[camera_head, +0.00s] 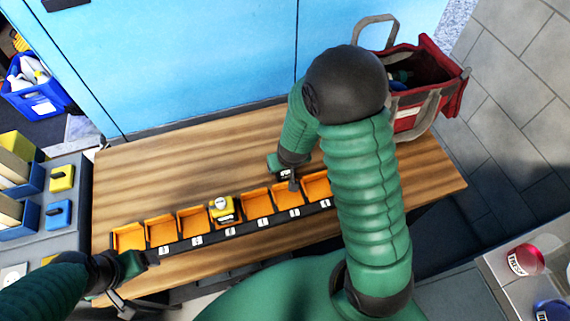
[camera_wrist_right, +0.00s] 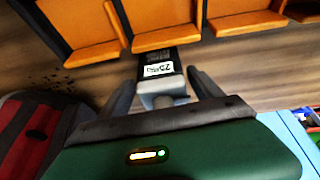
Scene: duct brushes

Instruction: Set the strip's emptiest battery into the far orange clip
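A dark strip (camera_head: 228,233) with a row of orange clips lies along the table. A yellow battery (camera_head: 224,209) with a pale round top sits in the middle clip. The other clips, such as the leftmost (camera_head: 128,238) and the rightmost (camera_head: 316,185), look empty. My right gripper (camera_head: 291,180) is low at the strip's right half. In the right wrist view a dark block (camera_wrist_right: 158,57) with a white label and grey end lies between its fingers, close to both; contact is unclear. My left gripper (camera_head: 148,258) is at the strip's left end; its fingers are too small to read.
The wooden table (camera_head: 190,165) is clear behind the strip. A red bag (camera_head: 440,95) stands at the back right, partly behind my right arm. At the left, a grey counter holds a yellow block (camera_head: 62,178) and a blue block (camera_head: 59,214). A blue wall closes the back.

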